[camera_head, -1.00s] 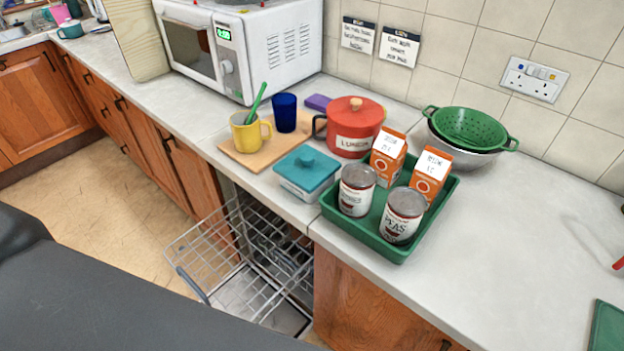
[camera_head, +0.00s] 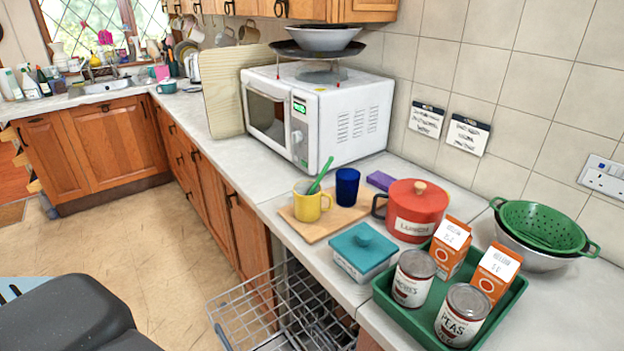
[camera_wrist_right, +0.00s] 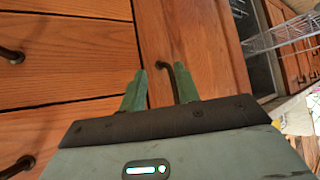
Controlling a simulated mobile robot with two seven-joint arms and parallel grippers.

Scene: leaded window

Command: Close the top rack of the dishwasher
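The dishwasher's top rack (camera_head: 250,308) is a grey wire basket. In the head view it sticks out from under the counter at the bottom middle, past the cabinet fronts. Its lower part is cut off by the picture edge. Part of the wire rack (camera_wrist_right: 285,38) also shows at the upper right of the right wrist view. My right gripper (camera_wrist_right: 160,80) has two green fingers spread apart, with nothing between them but a wooden cabinet front and a dark handle (camera_wrist_right: 182,80) close to the right finger. My left gripper is not in view.
The counter above holds a teal-lidded dish (camera_head: 362,250), a green tray (camera_head: 400,312) with cans and cartons, a red pot (camera_head: 415,210) and a microwave (camera_head: 320,110). Wooden cabinets (camera_head: 245,230) stand left of the rack.

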